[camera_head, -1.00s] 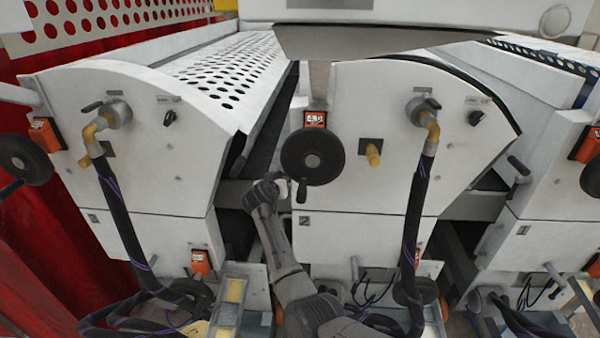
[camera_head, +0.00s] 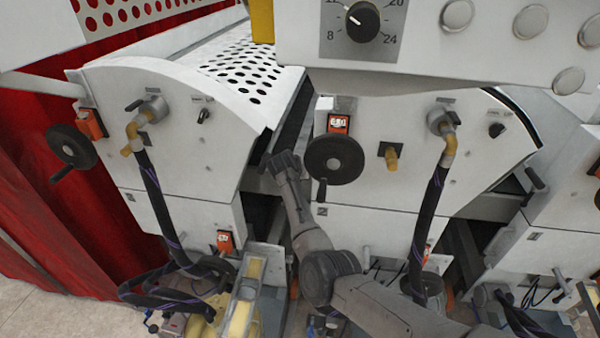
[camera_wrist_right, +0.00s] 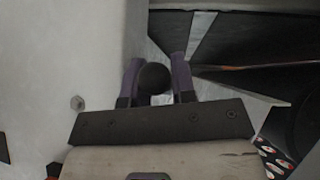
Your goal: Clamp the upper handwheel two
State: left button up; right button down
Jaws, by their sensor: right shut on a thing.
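The upper handwheel of unit two (camera_head: 335,160) is a black disc with a crank handle hanging down at its lower left, on the white front panel below an orange counter (camera_head: 338,124). My right gripper (camera_head: 283,160) is just left of the wheel in the head view, by the gap between two machine units, and appears apart from the wheel. In the right wrist view its purple-sided fingers (camera_wrist_right: 157,80) are shut on a black round-ended knob (camera_wrist_right: 154,78). The rest of the part bearing this knob is hidden. My left gripper is not in view.
A yellow-tipped fitting (camera_head: 391,157) projects right of the wheel.

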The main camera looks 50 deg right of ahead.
jog(key=c, duration=1.3)
grip_release()
jog(key=shift+c, duration=0.2)
jog(key=shift+o, duration=1.2)
